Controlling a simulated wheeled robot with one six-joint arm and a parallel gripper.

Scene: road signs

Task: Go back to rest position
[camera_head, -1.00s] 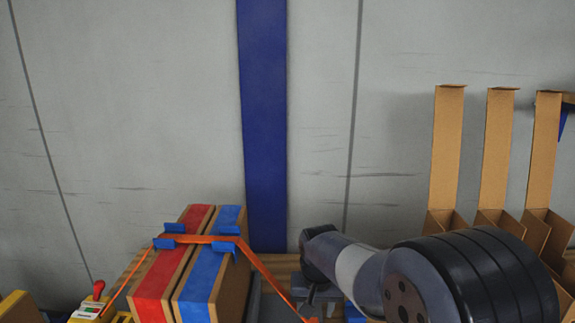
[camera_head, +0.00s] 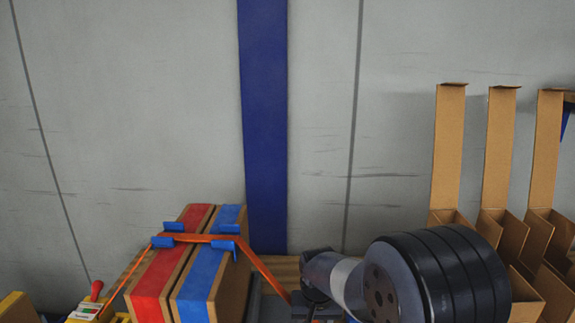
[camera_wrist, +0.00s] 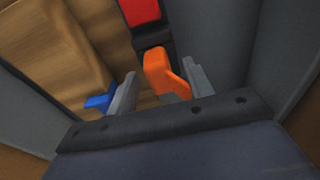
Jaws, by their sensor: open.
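My gripper (camera_wrist: 157,92) is open in the wrist view, its two grey fingers apart. An orange piece (camera_wrist: 160,72) shows between the fingers, close to the right one; I cannot tell if they touch. A blue piece (camera_wrist: 98,102) lies beside the left finger.
Two boxes with red (camera_head: 160,275) and blue (camera_head: 207,272) tops stand at the lower left, under an orange strap (camera_head: 262,265). Open cardboard boxes (camera_head: 502,235) with upright flaps stand at the right. A red-buttoned device (camera_head: 96,290) sits far left. A grey wall stands behind.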

